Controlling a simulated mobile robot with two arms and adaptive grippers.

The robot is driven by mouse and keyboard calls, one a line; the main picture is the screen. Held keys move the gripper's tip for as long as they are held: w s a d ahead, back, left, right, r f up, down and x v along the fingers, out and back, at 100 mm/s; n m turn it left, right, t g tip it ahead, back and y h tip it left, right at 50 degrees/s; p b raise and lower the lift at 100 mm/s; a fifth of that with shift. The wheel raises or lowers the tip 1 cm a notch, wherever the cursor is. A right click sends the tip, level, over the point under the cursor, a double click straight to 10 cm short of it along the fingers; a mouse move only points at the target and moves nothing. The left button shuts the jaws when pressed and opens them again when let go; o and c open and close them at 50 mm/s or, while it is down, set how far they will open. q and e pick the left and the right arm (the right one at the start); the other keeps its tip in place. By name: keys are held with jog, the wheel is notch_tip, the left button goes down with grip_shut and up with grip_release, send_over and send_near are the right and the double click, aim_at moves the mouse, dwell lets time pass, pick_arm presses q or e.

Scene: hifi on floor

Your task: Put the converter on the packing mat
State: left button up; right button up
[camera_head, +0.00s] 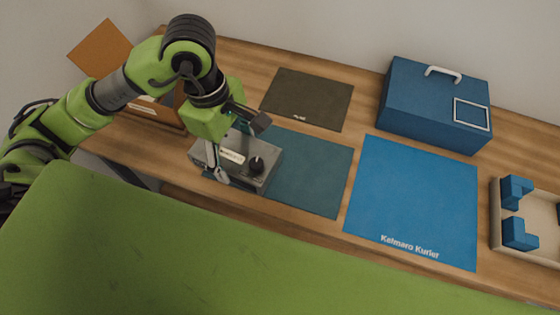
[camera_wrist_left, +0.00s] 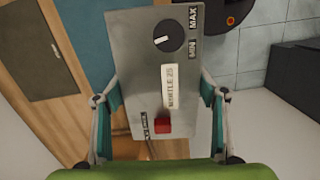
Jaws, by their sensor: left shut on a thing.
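The converter is a grey metal box (camera_head: 266,178) with a black knob and a pale label. In the left wrist view the converter (camera_wrist_left: 145,65) also shows a red switch and MIN and MAX marks. My left gripper (camera_head: 240,150) is shut on it, with one finger along each side. It is held at the left end of the teal mat (camera_head: 318,180); whether it touches the surface I cannot tell. A blue mat (camera_head: 412,195) lettered "Kelmaro Kurier" and a dark brown mat (camera_head: 308,98) lie bare. Which is the packing mat is not clear. My right gripper is out of view.
A blue case (camera_head: 430,105) with a white handle stands behind the blue mat. A pale tray (camera_head: 535,207) with blue corner pieces is at the right. A brown open box (camera_head: 160,110) stands at the left, partly behind my arm.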

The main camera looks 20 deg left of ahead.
pick_arm(q)
jog(key=shift+f+n, duration=0.15)
jog(key=shift+n, duration=0.35)
jog(key=shift+w+d+f, duration=0.1)
jog(key=shift+w+d, duration=0.2)
jog(key=w+d+f+p, duration=0.3)
jog(key=w+d+p, duration=0.1)
jog(key=w+d, duration=0.2)
send_near(293, 165)
jog(key=shift+s+f+p, duration=0.35)
jog(key=shift+s+f, duration=0.1)
jog(key=shift+f, duration=0.05)
jog(key=shift+w+d+f, duration=0.25)
jog(key=shift+w+f, duration=0.1)
jog(key=shift+f, duration=0.25)
jog(key=shift+d+f+p, duration=0.1)
jog(key=shift+f+p, duration=0.25)
jog(key=shift+p, duration=0.2)
notch_tip(293, 165, down, 2)
jog(key=shift+p, duration=0.5)
jog(key=shift+f, duration=0.2)
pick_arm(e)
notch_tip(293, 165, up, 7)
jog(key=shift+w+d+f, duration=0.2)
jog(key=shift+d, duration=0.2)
